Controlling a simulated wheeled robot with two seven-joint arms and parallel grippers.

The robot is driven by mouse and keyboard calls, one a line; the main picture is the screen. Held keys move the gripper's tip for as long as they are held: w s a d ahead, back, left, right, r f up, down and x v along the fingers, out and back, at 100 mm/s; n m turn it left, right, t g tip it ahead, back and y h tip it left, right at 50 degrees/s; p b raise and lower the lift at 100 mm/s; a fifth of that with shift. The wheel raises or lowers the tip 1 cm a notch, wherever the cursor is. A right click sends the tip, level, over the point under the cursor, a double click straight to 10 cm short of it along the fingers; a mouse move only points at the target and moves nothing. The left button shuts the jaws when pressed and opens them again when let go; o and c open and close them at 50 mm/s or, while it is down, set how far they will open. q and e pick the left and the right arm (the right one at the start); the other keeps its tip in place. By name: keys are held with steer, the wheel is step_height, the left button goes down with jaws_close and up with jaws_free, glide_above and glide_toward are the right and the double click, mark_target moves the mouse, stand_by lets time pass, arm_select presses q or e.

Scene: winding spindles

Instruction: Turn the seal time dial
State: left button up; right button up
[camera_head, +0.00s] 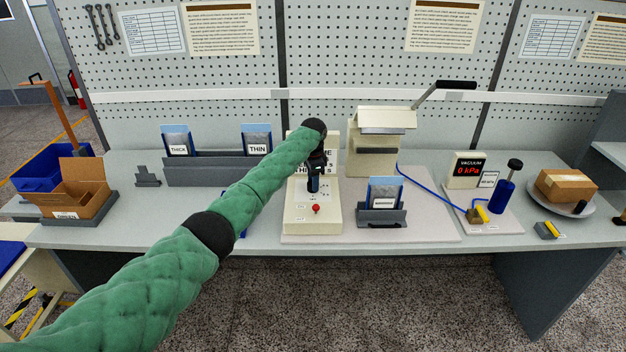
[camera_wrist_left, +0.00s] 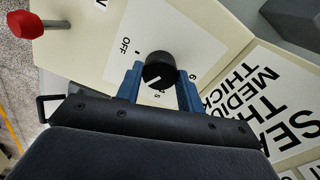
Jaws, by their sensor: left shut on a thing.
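The seal time dial (camera_wrist_left: 159,67) is a round black knob with a white pointer mark, on the cream face of the control box (camera_head: 309,222). In the left wrist view the blue fingers of my left gripper (camera_wrist_left: 160,82) lie on either side of the knob and are shut on it. Printed numbers and the word OFF show on the white scale around it. In the head view my left gripper (camera_head: 313,186) is over the box and hides the dial. My right gripper is in neither view.
A red-tipped switch (camera_head: 316,209) stands on the box's front; it also shows in the wrist view (camera_wrist_left: 27,24). A label card with seal time text (camera_wrist_left: 270,95) adjoins the dial. A sealer (camera_head: 373,150) and a pouch holder (camera_head: 382,217) stand to the right.

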arm_select(q)
steer(key=n, duration=0.2)
steer(key=shift+r+n+p, duration=0.2)
steer(key=shift+n+p, duration=0.15)
steer(key=shift+n, duration=0.05)
steer(key=n+p, duration=0.1)
steer(key=n, duration=0.3)
steer(key=shift+w, duration=0.1)
steer(key=shift+n+p, duration=0.5)
steer(key=shift+n, duration=1.4)
steer(key=shift+n+p, duration=0.3)
steer(key=o, duration=0.8)
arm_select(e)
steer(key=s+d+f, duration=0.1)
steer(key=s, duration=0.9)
arm_select(q)
steer(key=shift+o, duration=0.9)
steer(key=shift+f, duration=0.1)
steer(key=shift+r+b, duration=0.35)
steer(key=shift+r, duration=0.15)
step_height(320, 180, up, 5)
steer(key=shift+r+b, duration=0.1)
steer(key=shift+b, duration=1)
steer(key=shift+r, duration=0.8)
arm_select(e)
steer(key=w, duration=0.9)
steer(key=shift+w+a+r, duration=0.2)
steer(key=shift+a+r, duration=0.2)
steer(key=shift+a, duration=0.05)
